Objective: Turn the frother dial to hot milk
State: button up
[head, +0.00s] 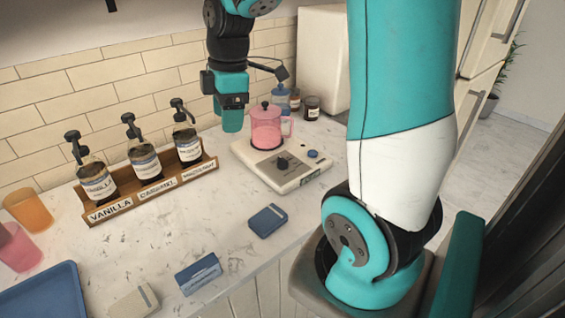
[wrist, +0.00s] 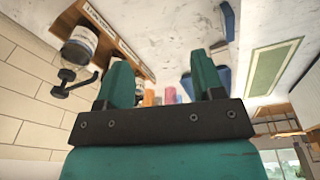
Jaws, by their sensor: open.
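The frother (head: 283,163) is a cream base on the counter with a pink translucent jug (head: 266,127) with a dark lid knob standing on it. The dial's setting is too small to read. My gripper (head: 232,128) hangs above the counter, left of the jug and apart from it, behind the dial. In the wrist view my gripper (wrist: 160,80) has its two teal fingers spread with nothing between them. The frother does not show clearly in the wrist view.
A wooden rack (head: 152,192) with three pump bottles stands left of the frother. Jars (head: 312,107) and a cream appliance (head: 323,60) are behind it. A dark blue box (head: 268,221), a blue carton (head: 199,273), cups and a blue tray (head: 45,295) lie nearer. The mid-counter is mostly clear.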

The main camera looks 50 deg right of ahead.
aim_at(283, 158)
jog(key=s+d+f+n+g+h, duration=0.1)
jog(key=d+f+n, duration=0.25)
jog(key=d, duration=1.35)
jog(key=shift+m, duration=0.25)
notch_tip(283, 158, down, 16)
jog(key=shift+a+f+p, duration=0.1)
jog(key=shift+a+p, duration=0.05)
jog(key=shift+p, duration=0.55)
jog(key=shift+f, duration=0.7)
jog(key=c, duration=0.9)
jog(key=shift+c, duration=0.2)
